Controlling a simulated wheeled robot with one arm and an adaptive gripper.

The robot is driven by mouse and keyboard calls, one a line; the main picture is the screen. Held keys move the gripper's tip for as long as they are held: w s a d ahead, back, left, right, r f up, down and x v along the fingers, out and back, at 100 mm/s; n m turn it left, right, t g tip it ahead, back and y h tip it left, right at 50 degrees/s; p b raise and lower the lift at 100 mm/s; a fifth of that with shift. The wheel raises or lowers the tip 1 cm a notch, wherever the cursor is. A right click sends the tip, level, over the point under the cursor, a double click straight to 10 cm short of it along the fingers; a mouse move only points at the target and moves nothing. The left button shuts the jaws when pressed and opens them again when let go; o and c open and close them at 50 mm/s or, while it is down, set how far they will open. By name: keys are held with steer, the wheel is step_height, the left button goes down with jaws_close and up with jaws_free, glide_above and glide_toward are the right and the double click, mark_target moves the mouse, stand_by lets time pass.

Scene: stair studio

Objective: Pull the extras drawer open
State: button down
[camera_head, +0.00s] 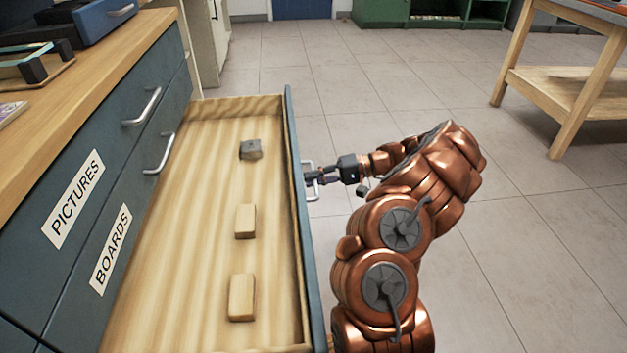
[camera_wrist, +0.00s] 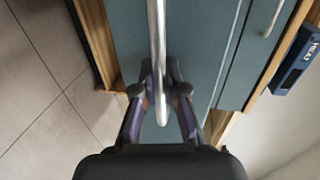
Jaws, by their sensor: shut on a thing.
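A drawer (camera_head: 190,230) stands pulled far out of the blue-grey cabinet, below the drawers labelled PICTURES and BOARDS. Its own label is not in view. Inside lie a grey block (camera_head: 250,149) and two wooden blocks (camera_head: 246,221) (camera_head: 241,297). My gripper (camera_head: 312,180) is at the outer face of this drawer, at its metal handle (camera_head: 307,168). In the wrist view the handle bar (camera_wrist: 157,60) runs between the two fingers of my gripper (camera_wrist: 159,100), which are closed around it.
The PICTURES drawer (camera_head: 112,160) and BOARDS drawer (camera_head: 125,235) are shut. The wooden countertop (camera_head: 100,75) is at the left. A wooden table (camera_head: 575,85) stands at the upper right. Tiled floor (camera_head: 540,240) is clear to the right of my arm.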

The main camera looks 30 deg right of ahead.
steer(key=shift+s+d+f, duration=0.1)
steer(key=shift+s+d, duration=0.1)
steer(key=shift+s, duration=0.05)
steer(key=c, duration=1.2)
jaws_free()
steer(key=shift+d, duration=0.2)
steer(key=v, duration=1.1)
steer(key=shift+s+d, duration=0.25)
